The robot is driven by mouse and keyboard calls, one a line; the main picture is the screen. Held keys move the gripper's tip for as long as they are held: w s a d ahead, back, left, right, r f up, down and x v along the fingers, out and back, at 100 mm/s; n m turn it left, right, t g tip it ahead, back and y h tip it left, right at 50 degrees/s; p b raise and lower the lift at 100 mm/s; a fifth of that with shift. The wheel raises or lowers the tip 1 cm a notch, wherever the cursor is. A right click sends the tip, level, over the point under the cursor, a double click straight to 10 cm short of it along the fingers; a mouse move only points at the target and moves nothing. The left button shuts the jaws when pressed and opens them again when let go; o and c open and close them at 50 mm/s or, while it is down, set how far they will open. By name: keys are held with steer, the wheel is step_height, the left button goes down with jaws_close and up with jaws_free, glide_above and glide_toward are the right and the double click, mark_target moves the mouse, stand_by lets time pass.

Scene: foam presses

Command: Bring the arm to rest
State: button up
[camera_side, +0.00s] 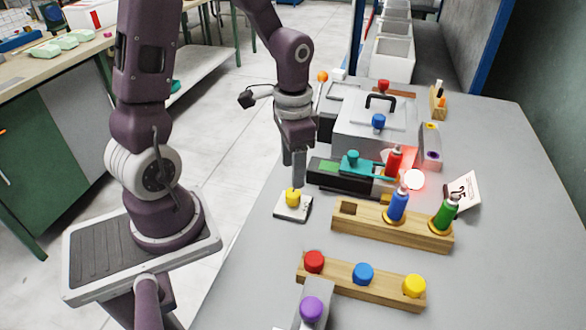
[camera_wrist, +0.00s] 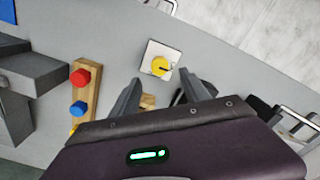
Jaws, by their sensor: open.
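My gripper (camera_side: 299,182) hangs pointing down over the near left part of the grey bench (camera_side: 521,161). In the side view its fingers overlap into one shape, just above and behind a yellow knob (camera_side: 292,195) on a small white plate. In the wrist view the two fingers of my gripper (camera_wrist: 164,92) stand well apart with nothing held between them. The yellow knob (camera_wrist: 160,66) shows beyond the fingertips there. I see no contact between the gripper and the knob.
A press with a teal part (camera_side: 352,160) stands close right of my gripper, beside a glowing red-white lamp (camera_side: 414,179). A wooden rack (camera_side: 370,232) holds a blue and a green bottle. A block with coloured knobs (camera_side: 388,284) lies nearer. The bench's right side is clear.

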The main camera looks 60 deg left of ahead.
steer(key=s+d+r+n+t, duration=0.1)
steer(key=s+d+r+t, duration=0.1)
steer(key=s+r, duration=0.3)
steer(key=s+d+r+n+t, duration=0.1)
steer(key=s+d+r+t, duration=0.2)
steer(key=s+r, duration=0.3)
step_height(320, 180, up, 5)
steer(key=shift+d+r+t, duration=0.15)
steer(key=shift+d+t, duration=0.15)
steer(key=shift+d, duration=0.6)
